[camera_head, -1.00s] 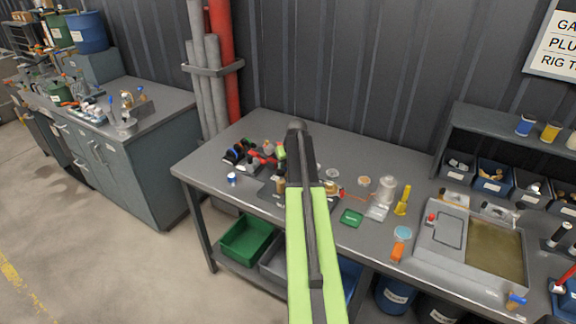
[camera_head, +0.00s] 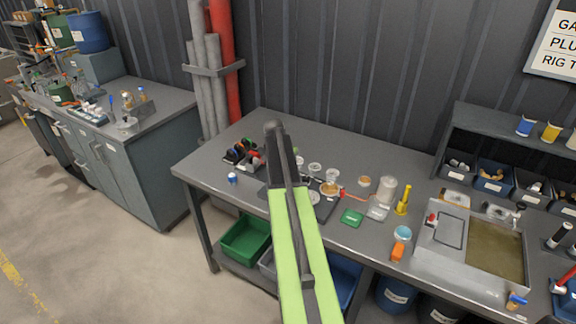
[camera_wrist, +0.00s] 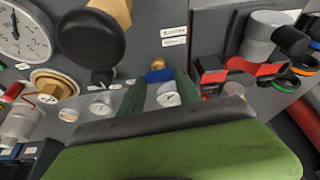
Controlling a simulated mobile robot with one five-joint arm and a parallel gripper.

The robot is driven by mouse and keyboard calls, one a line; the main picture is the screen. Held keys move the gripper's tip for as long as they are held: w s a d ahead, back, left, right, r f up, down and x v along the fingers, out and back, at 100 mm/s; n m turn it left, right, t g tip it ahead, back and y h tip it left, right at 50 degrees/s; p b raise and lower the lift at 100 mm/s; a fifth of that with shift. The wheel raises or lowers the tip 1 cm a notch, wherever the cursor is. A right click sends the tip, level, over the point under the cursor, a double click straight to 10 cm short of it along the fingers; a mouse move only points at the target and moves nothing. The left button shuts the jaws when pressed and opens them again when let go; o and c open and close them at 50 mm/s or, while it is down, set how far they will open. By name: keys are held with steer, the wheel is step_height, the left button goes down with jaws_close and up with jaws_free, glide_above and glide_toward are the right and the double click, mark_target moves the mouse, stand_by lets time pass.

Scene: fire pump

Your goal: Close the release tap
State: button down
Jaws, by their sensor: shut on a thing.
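In the wrist view, a small blue handle (camera_wrist: 158,76) with a brass part (camera_wrist: 157,63) behind it sits on a grey panel; it looks like the release tap. The two dark green fingers of my gripper (camera_wrist: 160,84) stand on either side of the blue handle and are shut on it. A pale round piece shows between the fingers, nearer the camera. In the head view, my arm hides the tap and the fingers.
A dial gauge (camera_wrist: 22,36), a large black knob (camera_wrist: 90,38) and a brass fitting (camera_wrist: 54,84) crowd the left of the wrist view. Red and black parts (camera_wrist: 240,72) stand on the right. The workbench (camera_head: 300,130) has clear surface at the back.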

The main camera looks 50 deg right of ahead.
steer(key=shift+w+a+m, duration=0.1)
steer(key=shift+a+m, duration=0.05)
steer(key=shift+m, duration=0.35)
steer(key=c, duration=0.8)
jaws_free()
steer(key=shift+c, duration=0.2)
steer(key=shift+r, duration=0.25)
steer(key=p+v, duration=1.6)
steer(key=v, duration=0.1)
steer(key=shift+w, duration=0.2)
